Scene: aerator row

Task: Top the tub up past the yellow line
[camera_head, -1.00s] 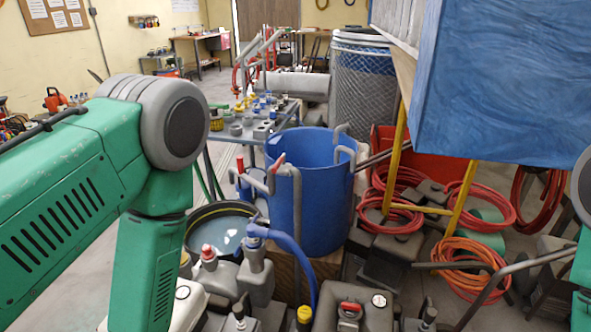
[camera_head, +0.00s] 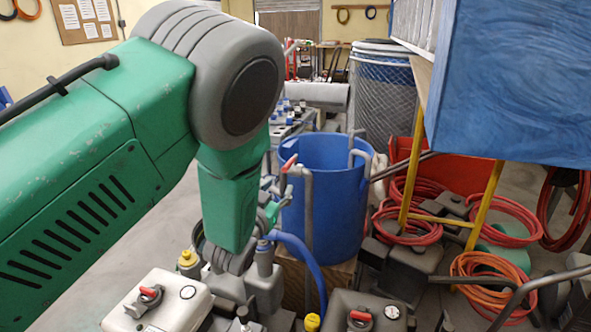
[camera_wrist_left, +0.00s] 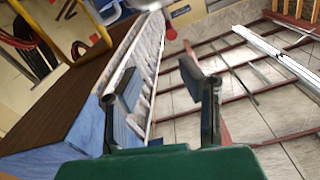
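The blue tub (camera_head: 335,215) stands upright in the middle of the head view. I see its far inner wall, but no water level and no yellow line. A grey pipe with a red-handled valve (camera_head: 289,163) rises at its near left side. A blue hose (camera_head: 305,262) curves in front of it. My left arm reaches in left of the tub, and I cannot make out its fingers clearly there. In the left wrist view my left gripper (camera_wrist_left: 160,85) has its two fingers apart with nothing between them. My right gripper is not in view.
A white canister (camera_head: 158,305) and several dark containers crowd the front. A yellow frame (camera_head: 414,165) with red hoses (camera_head: 505,222) stands right of the tub. A large blue box (camera_head: 510,90) overhangs at upper right. A mesh-covered drum (camera_head: 381,95) stands behind.

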